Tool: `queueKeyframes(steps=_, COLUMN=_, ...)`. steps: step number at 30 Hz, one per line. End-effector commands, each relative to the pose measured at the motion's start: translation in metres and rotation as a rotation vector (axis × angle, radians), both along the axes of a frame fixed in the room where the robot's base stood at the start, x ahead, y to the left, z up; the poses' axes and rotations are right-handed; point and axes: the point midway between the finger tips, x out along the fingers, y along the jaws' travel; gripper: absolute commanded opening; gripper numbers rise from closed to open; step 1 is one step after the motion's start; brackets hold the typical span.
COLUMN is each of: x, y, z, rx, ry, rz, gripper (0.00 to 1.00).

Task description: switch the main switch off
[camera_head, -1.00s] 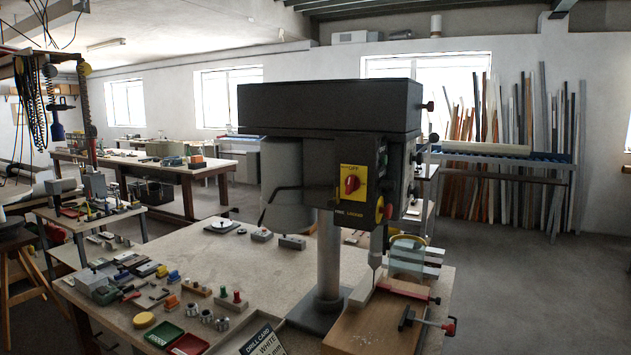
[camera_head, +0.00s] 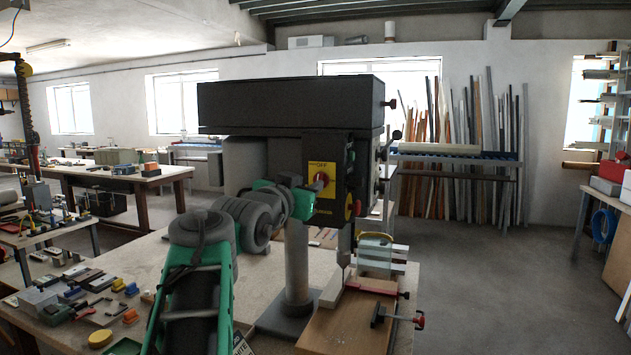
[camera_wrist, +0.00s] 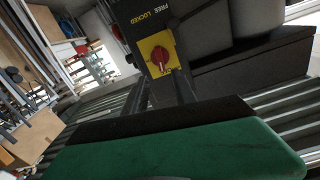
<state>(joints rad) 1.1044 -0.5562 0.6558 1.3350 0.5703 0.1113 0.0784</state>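The main switch is a red rotary knob (camera_head: 321,180) on a yellow plate on the front of the dark drill press (camera_head: 290,105). The plate reads OFF at its top. In the wrist view the red knob (camera_wrist: 160,58) shows clearly, with FREE and LOCKED lettering beside the plate. My gripper (camera_head: 309,194) is in front of the plate, at the knob's lower left in the head view. In the wrist view my gripper's (camera_wrist: 160,82) dark fingers look apart, with nothing between them that I can make out. Whether a finger touches the knob is unclear.
A second red-and-yellow control (camera_head: 354,208) sits low on the drill head's right edge. Below stand the column (camera_head: 297,265) and a wooden block (camera_head: 345,325) with clamps. Small parts lie on the bench at left. The floor at right is clear.

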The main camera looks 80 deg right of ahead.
Motion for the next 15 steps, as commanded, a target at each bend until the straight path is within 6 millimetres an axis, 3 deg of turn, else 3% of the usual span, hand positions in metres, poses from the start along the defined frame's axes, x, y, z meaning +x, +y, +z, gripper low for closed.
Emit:
queueKeyframes(steps=9, x=-0.005, y=-0.058, z=0.004, rx=0.004, ry=0.002, rz=0.003, gripper=0.33)
queueKeyframes(steps=15, x=-0.005, y=-0.068, z=0.001, rx=0.002, ry=0.0, rz=0.005, gripper=0.33)
